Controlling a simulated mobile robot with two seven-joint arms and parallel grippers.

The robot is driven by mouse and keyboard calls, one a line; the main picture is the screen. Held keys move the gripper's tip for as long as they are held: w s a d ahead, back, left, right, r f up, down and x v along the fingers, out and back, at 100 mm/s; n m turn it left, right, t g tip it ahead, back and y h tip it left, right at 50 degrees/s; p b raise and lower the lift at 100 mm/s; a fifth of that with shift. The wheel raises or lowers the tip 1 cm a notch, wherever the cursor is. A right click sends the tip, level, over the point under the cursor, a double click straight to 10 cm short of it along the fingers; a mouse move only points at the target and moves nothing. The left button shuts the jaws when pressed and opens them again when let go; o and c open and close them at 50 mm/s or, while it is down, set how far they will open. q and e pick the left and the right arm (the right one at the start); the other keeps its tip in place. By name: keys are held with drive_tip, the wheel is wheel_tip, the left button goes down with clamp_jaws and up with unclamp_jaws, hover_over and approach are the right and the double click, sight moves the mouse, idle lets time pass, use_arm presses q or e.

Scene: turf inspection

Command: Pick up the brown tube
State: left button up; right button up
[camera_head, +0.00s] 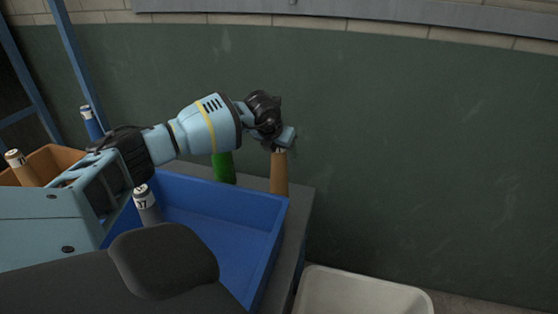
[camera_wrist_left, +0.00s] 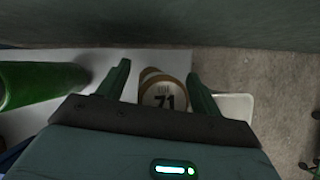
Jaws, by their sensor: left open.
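The brown tube (camera_head: 279,174) stands upright at the back right corner of the grey table, behind the blue tray. My left gripper (camera_head: 281,146) is right above its top, with the near end of the arm coming in from the left. In the left wrist view the tube's pale cap marked 71 (camera_wrist_left: 165,95) shows between the two fingers of the gripper (camera_wrist_left: 160,75). The fingers are apart, with a gap on each side of the cap. My right gripper is not in view.
A green tube (camera_head: 223,168) stands left of the brown one. The blue tray (camera_head: 262,215) holds a grey tube (camera_head: 147,205). An orange bin (camera_head: 57,157) and a blue tube (camera_head: 91,124) are at left. A white bin (camera_head: 360,293) is below right. The green wall (camera_head: 420,140) is close behind.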

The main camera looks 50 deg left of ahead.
use_arm(q)
drive_tip(key=c, duration=1.3)
drive_tip(key=shift+r, duration=0.1)
